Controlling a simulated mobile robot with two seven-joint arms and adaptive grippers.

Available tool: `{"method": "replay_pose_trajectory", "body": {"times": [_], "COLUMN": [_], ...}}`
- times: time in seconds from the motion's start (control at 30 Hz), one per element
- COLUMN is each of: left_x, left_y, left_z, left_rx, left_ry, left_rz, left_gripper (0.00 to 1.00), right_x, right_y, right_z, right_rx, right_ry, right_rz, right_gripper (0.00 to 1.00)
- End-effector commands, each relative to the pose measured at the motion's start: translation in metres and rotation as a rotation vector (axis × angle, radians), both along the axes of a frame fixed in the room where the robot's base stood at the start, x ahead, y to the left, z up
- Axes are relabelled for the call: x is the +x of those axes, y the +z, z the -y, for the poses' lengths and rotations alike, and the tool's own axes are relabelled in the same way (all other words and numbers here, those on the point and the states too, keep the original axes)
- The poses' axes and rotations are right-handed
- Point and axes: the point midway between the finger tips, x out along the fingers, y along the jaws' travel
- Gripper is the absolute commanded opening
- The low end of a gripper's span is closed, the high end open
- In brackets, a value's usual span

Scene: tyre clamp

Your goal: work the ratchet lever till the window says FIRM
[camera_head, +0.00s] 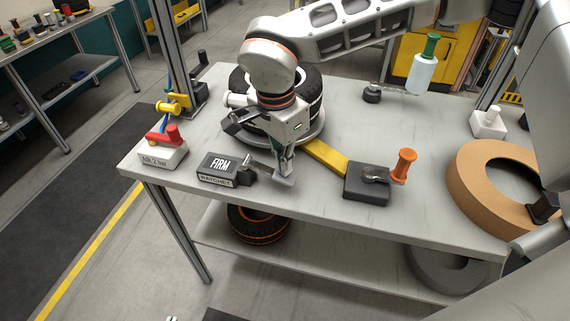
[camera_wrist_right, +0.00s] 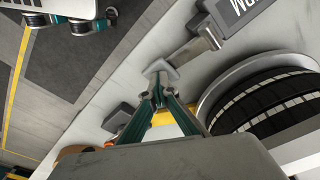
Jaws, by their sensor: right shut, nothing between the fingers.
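The ratchet box (camera_head: 217,168) stands near the table's front edge, and its window (camera_head: 220,163) reads FIRM. In the right wrist view the box (camera_wrist_right: 240,14) is at the top right, with only part of the lettering showing. The grey ratchet lever (camera_head: 262,171) reaches right from the box and ends in a flat plate. In the wrist view the lever (camera_wrist_right: 188,52) runs down to my fingertips. My right gripper (camera_head: 285,172) is shut and empty, at the lever's end; I cannot tell whether it touches.
A tyre (camera_head: 312,88) lies behind my right gripper. A yellow strap (camera_head: 324,156) leads to a dark block (camera_head: 366,192) with an orange knob (camera_head: 403,165). An air box (camera_head: 162,157) with a red handle stands left. A brown ring (camera_head: 470,195) lies right.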

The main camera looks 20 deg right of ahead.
Motion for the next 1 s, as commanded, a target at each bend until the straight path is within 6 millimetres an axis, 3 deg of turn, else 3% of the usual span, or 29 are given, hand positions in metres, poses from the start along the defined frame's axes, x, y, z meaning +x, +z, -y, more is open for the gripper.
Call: {"method": "replay_pose_trajectory", "body": {"times": [0.33,0.67,0.87,1.0], "left_x": [0.004,0.002,0.003,0.003], "left_y": [0.014,0.011,0.011,0.012], "left_z": [0.0,0.0,0.0,0.0], "left_rx": [-0.001,0.002,0.001,0.0], "left_ry": [0.0,-0.002,-0.001,-0.001], "left_rz": [0.013,0.009,0.009,0.009], "left_gripper": [0.0,0.0,0.0,0.0], "right_x": [-0.012,-0.013,-0.013,-0.013], "right_y": [0.01,0.011,0.035,0.065], "right_z": [-0.028,-0.028,-0.03,-0.034], "right_rx": [0.001,0.0,0.001,0.002], "right_ry": [0.005,0.001,0.001,0.001], "right_rz": [-0.001,-0.002,0.002,0.005], "right_gripper": [0.0,0.0,0.0,0.0]}}
